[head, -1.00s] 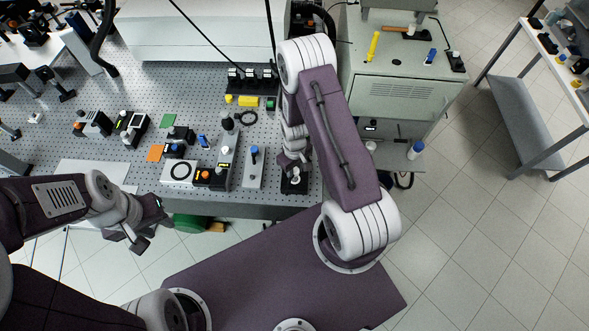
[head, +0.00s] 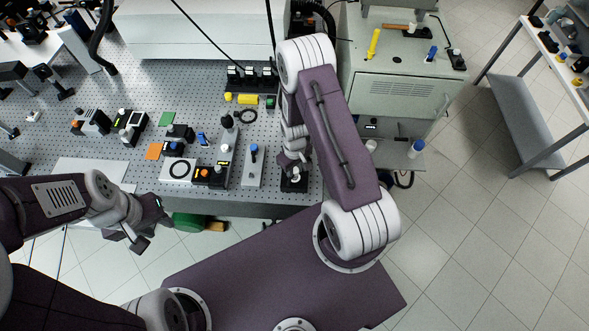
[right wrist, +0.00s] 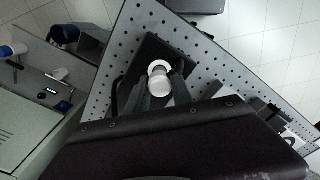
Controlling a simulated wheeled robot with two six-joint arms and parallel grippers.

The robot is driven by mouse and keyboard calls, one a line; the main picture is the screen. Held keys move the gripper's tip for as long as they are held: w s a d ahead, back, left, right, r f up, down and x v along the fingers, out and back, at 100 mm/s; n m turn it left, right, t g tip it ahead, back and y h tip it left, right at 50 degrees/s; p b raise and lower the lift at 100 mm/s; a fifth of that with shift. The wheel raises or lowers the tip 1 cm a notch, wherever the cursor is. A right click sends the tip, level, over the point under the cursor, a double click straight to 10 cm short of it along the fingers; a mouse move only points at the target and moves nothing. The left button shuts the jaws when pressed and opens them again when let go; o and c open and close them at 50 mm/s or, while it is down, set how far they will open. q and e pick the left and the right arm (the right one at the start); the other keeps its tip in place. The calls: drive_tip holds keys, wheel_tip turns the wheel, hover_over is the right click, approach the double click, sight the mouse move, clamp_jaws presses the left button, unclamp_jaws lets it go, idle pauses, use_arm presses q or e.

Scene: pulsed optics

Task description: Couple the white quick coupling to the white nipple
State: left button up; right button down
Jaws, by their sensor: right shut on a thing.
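My right gripper (head: 292,168) is over a black block (head: 294,184) at the front right of the perforated bench. In the right wrist view its fingers (right wrist: 160,92) are shut on a white cylindrical piece, which looks like the white quick coupling (right wrist: 160,82). A white round part (right wrist: 158,67) shows right behind it over the black plate (right wrist: 178,50), perhaps the white nipple. I cannot tell whether the two are joined or only line up in the view. My left gripper (head: 140,232) hangs in front of the bench, away from these parts; its opening is unclear.
A grey plate with a blue-topped fitting (head: 253,154) lies just left of my right gripper. A grey cabinet (head: 400,95) stands to the right.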

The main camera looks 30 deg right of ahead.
drive_tip(key=shift+f, duration=0.1)
drive_tip(key=shift+f+b, duration=0.65)
drive_tip(key=shift+f, duration=0.1)
drive_tip(key=c, duration=1)
unclamp_jaws()
drive_tip(key=shift+c, duration=0.2)
wheel_tip(320, 180, up, 9)
drive_tip(key=shift+b, duration=0.65)
wheel_tip(320, 180, up, 4)
drive_tip(key=p, duration=0.3)
drive_tip(key=shift+p, duration=0.3)
